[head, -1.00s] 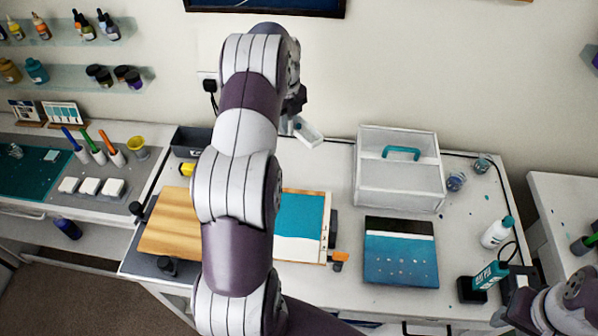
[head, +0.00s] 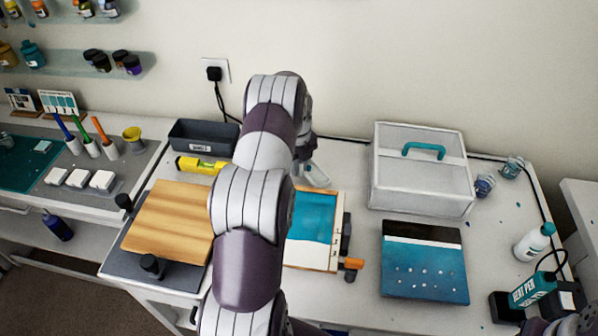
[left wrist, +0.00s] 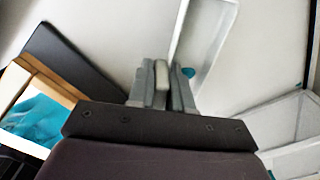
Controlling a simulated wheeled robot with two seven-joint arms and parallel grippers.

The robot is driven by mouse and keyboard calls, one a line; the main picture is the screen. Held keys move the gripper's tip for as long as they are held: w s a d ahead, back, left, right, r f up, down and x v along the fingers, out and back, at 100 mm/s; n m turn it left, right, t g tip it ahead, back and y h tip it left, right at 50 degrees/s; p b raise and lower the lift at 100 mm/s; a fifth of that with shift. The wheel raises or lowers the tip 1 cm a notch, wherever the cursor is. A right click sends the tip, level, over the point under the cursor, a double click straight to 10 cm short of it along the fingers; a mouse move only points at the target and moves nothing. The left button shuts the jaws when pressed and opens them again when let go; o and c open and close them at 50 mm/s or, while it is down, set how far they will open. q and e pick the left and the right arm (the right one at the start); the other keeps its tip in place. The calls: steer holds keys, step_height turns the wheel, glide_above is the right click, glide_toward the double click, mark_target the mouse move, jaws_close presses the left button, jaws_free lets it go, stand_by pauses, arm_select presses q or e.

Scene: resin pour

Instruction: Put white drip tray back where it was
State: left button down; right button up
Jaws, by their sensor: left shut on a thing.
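The white drip tray (head: 316,174) shows as a small pale piece beside my left arm in the head view, just behind the framed teal panel. In the left wrist view the tray (left wrist: 208,38) stands tilted beyond the fingers, with a teal spot at its near end. My left gripper (left wrist: 162,84) is shut on the tray's edge. In the head view my own arm hides most of this gripper and part of the tray. I cannot tell whether the tray touches the table. Only a small part of my right arm shows, at the lower right corner; its jaws cannot be made out.
The framed teal panel (head: 314,222) and a wooden board (head: 168,222) lie near my left arm. A grey bin (head: 203,136) and yellow level (head: 200,165) are behind. A clear box (head: 420,180) with teal handle and a blue panel (head: 425,262) stand right. Bare table lies between.

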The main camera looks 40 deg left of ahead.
arm_select(q)
step_height(320, 180, down, 3)
steer(key=shift+p, duration=0.35)
steer(key=shift+f, duration=0.15)
steer(key=shift+f+b, duration=0.15)
steer(key=shift+b, duration=0.2)
steer(key=c, duration=1)
jaws_free()
steer(key=shift+c, duration=0.2)
